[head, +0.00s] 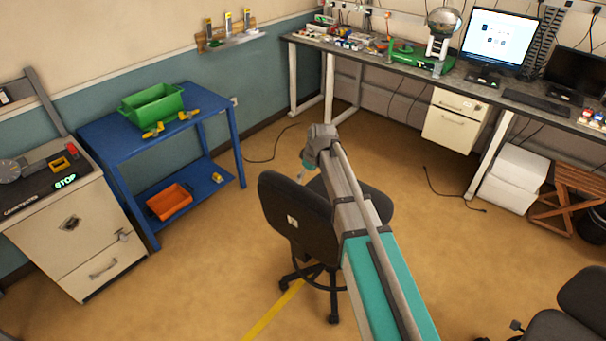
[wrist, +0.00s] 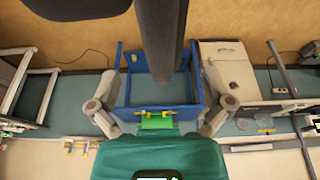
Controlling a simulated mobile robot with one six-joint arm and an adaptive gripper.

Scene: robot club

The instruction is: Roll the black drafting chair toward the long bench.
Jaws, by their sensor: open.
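The black drafting chair (head: 293,214) stands mid-floor in the head view, with a dark backrest, a seat and a wheeled base. My arm crosses in front of part of its seat and column. My gripper (head: 304,176) is just beyond the top of the backrest. In the wrist view my gripper (wrist: 160,92) is open, its grey fingers wide apart. The backrest (wrist: 162,35) shows edge-on between them, from the top; contact cannot be told. The long bench (head: 400,73) runs along the back wall to the right.
A blue cart (head: 118,125) with a green bin (head: 152,104) and an orange bin (head: 169,201) stands left. A beige cabinet (head: 75,240) is at far left. Another dark chair (head: 560,322) is at lower right. Cables lie on the floor before the bench; the floor between is otherwise open.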

